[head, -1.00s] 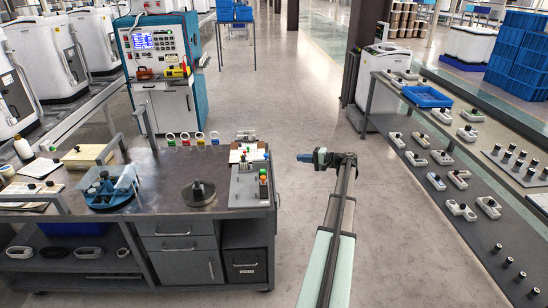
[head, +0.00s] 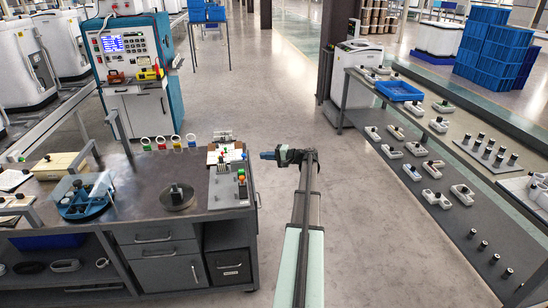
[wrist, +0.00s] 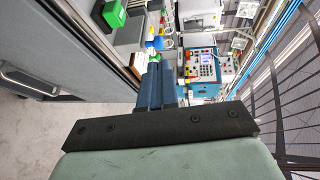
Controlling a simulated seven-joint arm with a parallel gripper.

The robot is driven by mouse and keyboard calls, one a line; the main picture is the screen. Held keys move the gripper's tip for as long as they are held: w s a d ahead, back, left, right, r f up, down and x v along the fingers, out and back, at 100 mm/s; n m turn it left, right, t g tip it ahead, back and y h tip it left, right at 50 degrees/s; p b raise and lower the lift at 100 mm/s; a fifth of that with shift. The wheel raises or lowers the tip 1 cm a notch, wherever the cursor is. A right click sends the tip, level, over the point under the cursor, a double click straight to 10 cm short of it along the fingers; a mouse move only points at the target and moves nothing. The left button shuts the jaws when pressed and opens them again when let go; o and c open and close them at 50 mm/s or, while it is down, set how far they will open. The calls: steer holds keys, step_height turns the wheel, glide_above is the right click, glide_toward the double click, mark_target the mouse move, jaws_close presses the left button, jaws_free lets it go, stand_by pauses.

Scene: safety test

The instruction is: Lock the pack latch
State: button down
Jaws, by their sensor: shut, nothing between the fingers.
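My gripper (head: 267,155) is in the head view, just off the right edge of the workbench (head: 140,208), over the floor and pointing left. Its blue fingers (wrist: 154,88) are together and empty in the wrist view. On the bench stand a blue round fixture with a clear shield (head: 86,197) and a dark round base with a small upright block (head: 177,196). A grey panel with green, red and yellow parts (head: 229,186) is at the bench's right end, nearest my gripper. I cannot tell which part is the pack latch; it is too small or hidden.
A tester cabinet with a lit screen (head: 120,43) stands behind the bench. Small coloured rings (head: 176,142) line the bench's back edge. A grey shelf on the right (head: 395,180) bears several white parts and a blue tray (head: 399,91). The floor between is clear.

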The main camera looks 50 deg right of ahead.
mark_target(244, 156)
steer(key=x, duration=0.7)
steer(key=shift+w, duration=0.15)
steer(key=shift+w+a, duration=1.2)
steer(key=shift+a, duration=0.05)
steer(key=v, duration=1.4)
steer(key=shift+s, duration=0.2)
steer(key=shift+d, duration=0.1)
